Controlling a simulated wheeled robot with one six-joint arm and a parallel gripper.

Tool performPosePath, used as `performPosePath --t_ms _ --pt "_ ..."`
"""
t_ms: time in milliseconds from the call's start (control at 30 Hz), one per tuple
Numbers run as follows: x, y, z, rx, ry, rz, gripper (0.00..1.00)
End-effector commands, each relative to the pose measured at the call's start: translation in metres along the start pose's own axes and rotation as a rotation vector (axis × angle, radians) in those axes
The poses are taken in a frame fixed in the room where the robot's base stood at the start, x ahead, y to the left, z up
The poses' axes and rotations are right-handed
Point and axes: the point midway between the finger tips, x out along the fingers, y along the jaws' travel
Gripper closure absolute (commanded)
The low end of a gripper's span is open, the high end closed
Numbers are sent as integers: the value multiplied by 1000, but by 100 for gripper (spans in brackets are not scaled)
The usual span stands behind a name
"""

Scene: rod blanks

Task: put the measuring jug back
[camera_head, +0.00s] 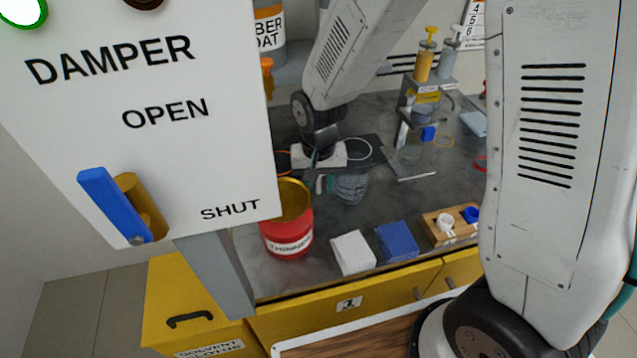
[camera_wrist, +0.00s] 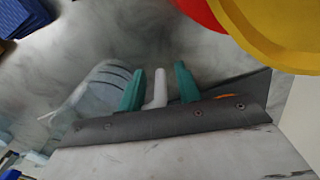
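The measuring jug (camera_head: 352,187) is clear with dark marks and stands on the grey bench, just right of my gripper. In the wrist view the jug (camera_wrist: 103,82) lies left of my fingers. My gripper (camera_head: 325,184) is low beside it, partly hidden by its own wrist. Its two teal fingers (camera_wrist: 158,85) stand apart in the wrist view. A white piece (camera_wrist: 157,90), which looks like the jug's handle, is between them, with a gap visible on each side. Whether the handle joins the jug is hidden behind the near finger.
A red thinner tin (camera_head: 287,243) with a yellow top stands close in front. A white box (camera_head: 353,253), a blue box (camera_head: 397,242) and a wooden tray (camera_head: 437,235) line the front edge. A bottle rack (camera_head: 424,97) stands behind right. The damper panel (camera_head: 150,60) blocks the left.

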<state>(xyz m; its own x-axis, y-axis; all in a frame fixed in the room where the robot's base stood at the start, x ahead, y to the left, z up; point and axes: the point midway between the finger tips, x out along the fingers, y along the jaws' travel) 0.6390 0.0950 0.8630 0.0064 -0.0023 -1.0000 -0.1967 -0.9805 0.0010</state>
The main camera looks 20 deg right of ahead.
Motion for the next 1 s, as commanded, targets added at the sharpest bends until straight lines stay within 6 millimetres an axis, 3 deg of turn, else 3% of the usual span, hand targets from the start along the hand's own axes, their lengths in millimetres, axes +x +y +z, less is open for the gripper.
performPosePath --t_ms 233,700,1000 --pt "-15 0 -1 0 3 -2 66" --pt "-107 0 0 0 3 -2 66" --pt "-124 0 0 0 0 0 66"
